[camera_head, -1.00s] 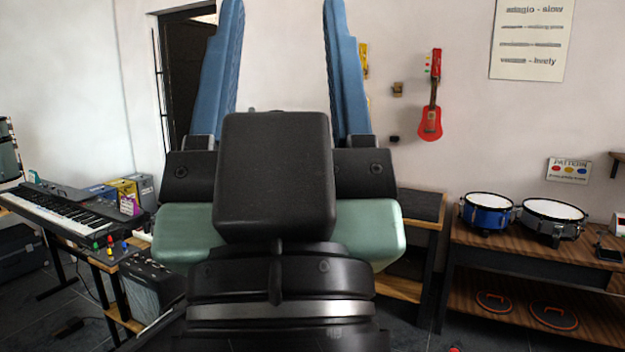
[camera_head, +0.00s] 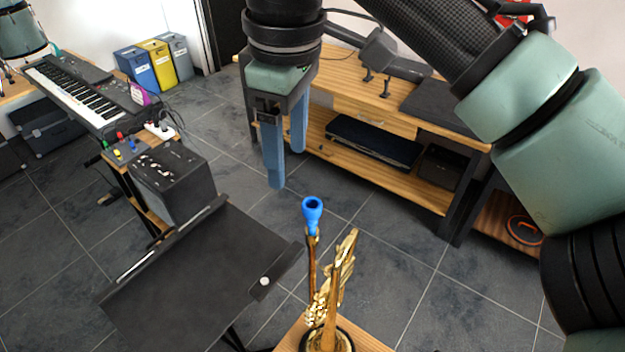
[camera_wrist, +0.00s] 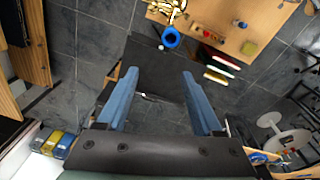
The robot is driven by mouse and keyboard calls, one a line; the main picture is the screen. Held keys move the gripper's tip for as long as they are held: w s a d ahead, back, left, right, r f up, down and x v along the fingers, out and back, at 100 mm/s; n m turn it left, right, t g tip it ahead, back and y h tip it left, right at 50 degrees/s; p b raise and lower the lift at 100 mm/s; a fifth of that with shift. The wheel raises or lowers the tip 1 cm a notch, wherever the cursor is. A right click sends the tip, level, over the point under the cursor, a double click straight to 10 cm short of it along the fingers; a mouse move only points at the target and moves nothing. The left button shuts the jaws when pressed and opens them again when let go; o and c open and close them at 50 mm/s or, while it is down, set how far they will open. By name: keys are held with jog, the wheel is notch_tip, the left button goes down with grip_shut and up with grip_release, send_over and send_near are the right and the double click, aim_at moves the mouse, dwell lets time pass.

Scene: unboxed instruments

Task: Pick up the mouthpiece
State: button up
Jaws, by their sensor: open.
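The mouthpiece (camera_head: 312,214) is blue with a round cup opening. It sits upright on top of the brass instrument (camera_head: 325,300), which stands on a small wooden surface. My gripper (camera_head: 287,168) is open and empty, its blue fingers pointing down, up and to the left of the mouthpiece in the head view. In the wrist view the mouthpiece (camera_wrist: 171,38) lies beyond the tips of my gripper (camera_wrist: 160,75), roughly in line with the gap between them and not touching them.
A black music stand (camera_head: 195,280) stands left of the instrument. A wooden shelf unit (camera_head: 400,185) is behind my gripper. A black amplifier (camera_head: 175,180) and a keyboard (camera_head: 80,92) are at the left. The wrist view shows a wooden table (camera_wrist: 235,28) holding small items.

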jog(key=shift+s+d+f+g+h+p, duration=0.2)
jog(key=shift+s+d+g+h+p, duration=0.15)
jog(key=shift+s+d, duration=0.45)
jog(key=p, duration=0.2)
send_over(312, 228)
jog(key=w, duration=0.1)
jog(key=f, duration=0.4)
jog(key=a+f, duration=0.1)
jog(key=f, duration=0.1)
jog(key=shift+f, duration=0.45)
jog(key=f, duration=0.1)
jog(key=f+p, duration=0.1)
jog(key=f, duration=0.1)
jog(key=d+f+p, duration=0.1)
jog(key=shift+s+f, duration=0.25)
jog(key=shift+f, duration=0.35)
grip_shut()
